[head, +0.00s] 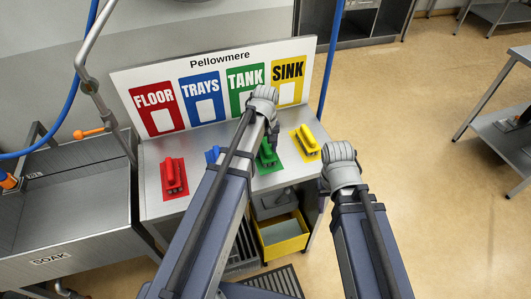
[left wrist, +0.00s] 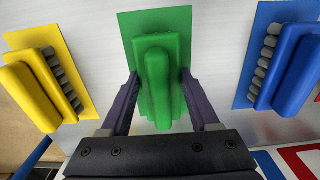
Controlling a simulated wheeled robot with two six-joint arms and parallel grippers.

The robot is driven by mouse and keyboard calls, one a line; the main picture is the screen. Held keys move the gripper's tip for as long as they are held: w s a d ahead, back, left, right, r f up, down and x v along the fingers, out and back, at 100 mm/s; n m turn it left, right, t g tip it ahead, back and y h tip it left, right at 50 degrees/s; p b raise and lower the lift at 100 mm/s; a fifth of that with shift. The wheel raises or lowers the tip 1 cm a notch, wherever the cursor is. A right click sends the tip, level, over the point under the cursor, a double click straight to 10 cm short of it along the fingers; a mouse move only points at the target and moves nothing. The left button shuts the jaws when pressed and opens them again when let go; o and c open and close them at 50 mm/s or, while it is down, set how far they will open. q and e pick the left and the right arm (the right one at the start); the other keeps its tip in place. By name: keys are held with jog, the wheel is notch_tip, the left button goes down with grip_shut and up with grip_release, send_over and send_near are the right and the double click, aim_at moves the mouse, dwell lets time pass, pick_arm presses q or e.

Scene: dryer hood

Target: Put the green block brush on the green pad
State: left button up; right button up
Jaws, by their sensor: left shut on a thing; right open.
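The green block brush (head: 266,155) is at the green pad (head: 272,168) on the steel table, below the TANK sign. In the left wrist view the green brush (left wrist: 160,75) sits between my left gripper's fingers (left wrist: 160,98), over the green pad (left wrist: 128,25). My left gripper (head: 272,133) is shut on the brush. Whether the brush touches the pad or hangs just above it, I cannot tell. My right gripper (head: 326,186) is open, right of the table's front edge; its fingers are mostly hidden.
A red brush (head: 172,174), a blue brush (head: 212,154) and a yellow brush (head: 307,139) stand at their own coloured pads. The sign board (head: 215,85) rises behind them. A steel sink (head: 75,200) is at left; a yellow drawer (head: 284,237) is below the table.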

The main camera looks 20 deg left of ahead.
aim_at(266, 145)
pick_arm(q)
jog(key=shift+f, duration=0.15)
jog(key=o, duration=1.2)
notch_tip(266, 145, up, 12)
jog(key=r+p, duration=0.1)
jog(key=p, duration=1.1)
jog(key=s+d+m+y, duration=0.1)
jog(key=s+d+m, duration=0.9)
jog(key=s, duration=0.6)
jog(key=shift+d+f+m, duration=0.25)
jog(key=shift+d+m, duration=0.05)
jog(key=shift+d, duration=0.55)
